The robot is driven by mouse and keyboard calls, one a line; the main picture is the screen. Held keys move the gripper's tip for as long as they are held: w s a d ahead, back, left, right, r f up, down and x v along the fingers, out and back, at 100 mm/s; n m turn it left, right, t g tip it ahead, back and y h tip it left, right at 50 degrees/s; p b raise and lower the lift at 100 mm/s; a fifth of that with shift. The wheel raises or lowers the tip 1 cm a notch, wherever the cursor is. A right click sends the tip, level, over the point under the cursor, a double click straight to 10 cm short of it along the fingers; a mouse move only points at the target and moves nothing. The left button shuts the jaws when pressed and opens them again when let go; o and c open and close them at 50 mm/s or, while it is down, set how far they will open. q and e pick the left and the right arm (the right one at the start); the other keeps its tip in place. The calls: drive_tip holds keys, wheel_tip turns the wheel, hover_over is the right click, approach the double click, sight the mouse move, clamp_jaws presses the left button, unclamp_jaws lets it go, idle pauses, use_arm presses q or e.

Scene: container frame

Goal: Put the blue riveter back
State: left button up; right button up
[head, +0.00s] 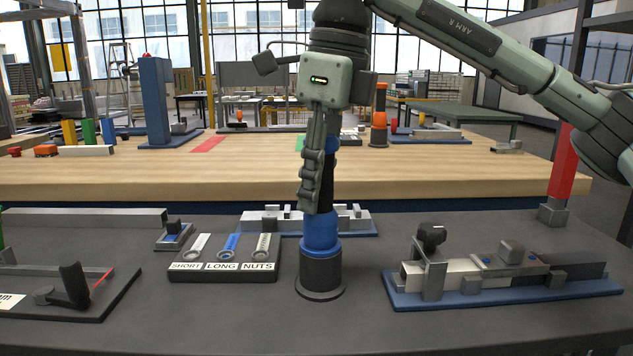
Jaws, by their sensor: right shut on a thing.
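The blue riveter (320,233) stands upright near the middle of the grey front table in the head view. It has a blue body and a dark upper part. Below the blue body is a dark round base (321,274); I cannot tell if it is part of the riveter or a separate holder. My right gripper (316,190) points down from above and is shut on the riveter's dark upper part. Its fingers hide part of the riveter. My left gripper is not in view.
A tray labelled SHORT, LONG, NUTS (222,274) lies just left of the riveter. A blue-based fixture (505,292) is on the right, another (364,228) behind. An orange riveter (379,118) stands on the wooden table (440,172). The grey table's front is clear.

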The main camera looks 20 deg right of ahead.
drive_tip(key=o, duration=1.1)
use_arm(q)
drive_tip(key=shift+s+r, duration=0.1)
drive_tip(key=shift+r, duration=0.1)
use_arm(e)
drive_tip(key=shift+r, duration=0.1)
drive_tip(key=shift+r+p, duration=0.4)
drive_tip(key=shift+r, duration=0.45)
drive_tip(key=r, duration=0.5)
drive_tip(key=shift+s+d+r, duration=0.35)
drive_tip(key=r, duration=0.1)
drive_tip(key=r+p, duration=0.1)
drive_tip(key=r, duration=0.2)
drive_tip(key=shift+s+d+r+p, duration=0.15)
drive_tip(key=shift+s+d+p, duration=0.1)
drive_tip(key=shift+p, duration=0.1)
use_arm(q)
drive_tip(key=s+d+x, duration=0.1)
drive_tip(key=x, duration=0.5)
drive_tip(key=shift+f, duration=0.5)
use_arm(e)
drive_tip(key=shift+d+r, duration=0.1)
drive_tip(key=shift+r, duration=0.3)
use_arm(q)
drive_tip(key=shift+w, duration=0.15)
